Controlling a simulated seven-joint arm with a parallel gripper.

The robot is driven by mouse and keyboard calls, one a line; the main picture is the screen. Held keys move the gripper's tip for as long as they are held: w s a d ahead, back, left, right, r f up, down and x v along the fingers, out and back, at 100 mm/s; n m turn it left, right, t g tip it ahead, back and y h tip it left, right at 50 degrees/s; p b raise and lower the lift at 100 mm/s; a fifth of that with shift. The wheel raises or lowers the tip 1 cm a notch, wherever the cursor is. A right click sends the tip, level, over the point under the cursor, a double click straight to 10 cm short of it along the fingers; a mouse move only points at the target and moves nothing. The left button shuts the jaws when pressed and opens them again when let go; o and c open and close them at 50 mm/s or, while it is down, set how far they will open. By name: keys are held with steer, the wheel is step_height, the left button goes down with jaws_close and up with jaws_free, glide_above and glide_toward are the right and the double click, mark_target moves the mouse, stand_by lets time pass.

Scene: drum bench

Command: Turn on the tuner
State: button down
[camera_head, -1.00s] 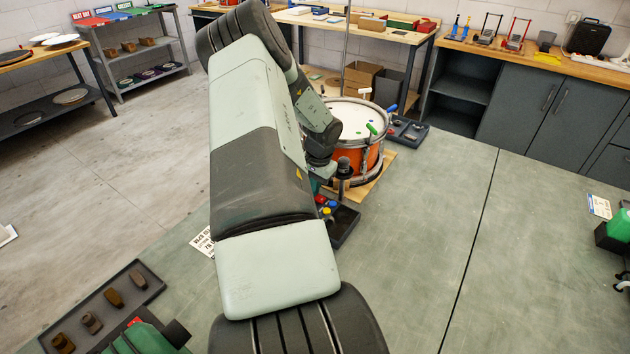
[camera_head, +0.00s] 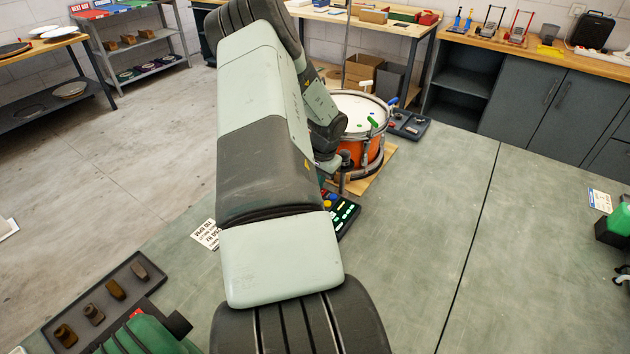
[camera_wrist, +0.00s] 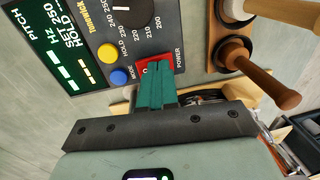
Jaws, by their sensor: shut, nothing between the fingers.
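The tuner (camera_head: 344,216) lies on the bench before the drum, partly hidden by my arm in the head view. In the wrist view its dark face (camera_wrist: 85,40) shows a lit green display (camera_wrist: 50,50) with pitch text and bars. A blue button (camera_wrist: 120,77), a yellow button (camera_wrist: 107,52) and a black dial (camera_wrist: 132,14) are beside it. My gripper (camera_wrist: 160,66) is shut and empty, its green fingertips over the red POWER button (camera_wrist: 142,69), covering most of it. I cannot tell whether they press it. The head view hides the fingers.
An orange drum (camera_head: 371,150) stands on a wooden board just behind the tuner. Brown wooden-handled tools (camera_wrist: 255,74) stand close right of my fingers in the wrist view. A tray of brown pieces (camera_head: 105,300) is at the front left. The bench's right side is mostly clear.

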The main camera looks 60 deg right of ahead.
stand_by(0.3)
step_height(320, 180, up, 14)
steer(key=w, duration=0.1)
steer(key=shift+w, duration=0.25)
stand_by(0.7)
steer(key=w+a+r+n, duration=0.2)
steer(key=a+r+n, duration=0.2)
steer(key=a+r, duration=0.7)
steer(key=w+a+r+n, duration=0.2)
steer(key=a+r+n, duration=0.35)
steer(key=a, duration=0.85)
steer(key=s+a+r+n+t, duration=0.2)
steer(key=s+a+r+n, duration=0.2)
steer(key=a, duration=0.6)
steer(key=s+a+r+n+t, duration=0.2)
steer(key=s+a+r+n, duration=0.3)
steer(key=s+a, duration=0.4)
steer(key=shift+s+a+r, duration=0.2)
steer(key=shift+s+a, duration=0.1)
steer(key=shift+a, duration=0.7)
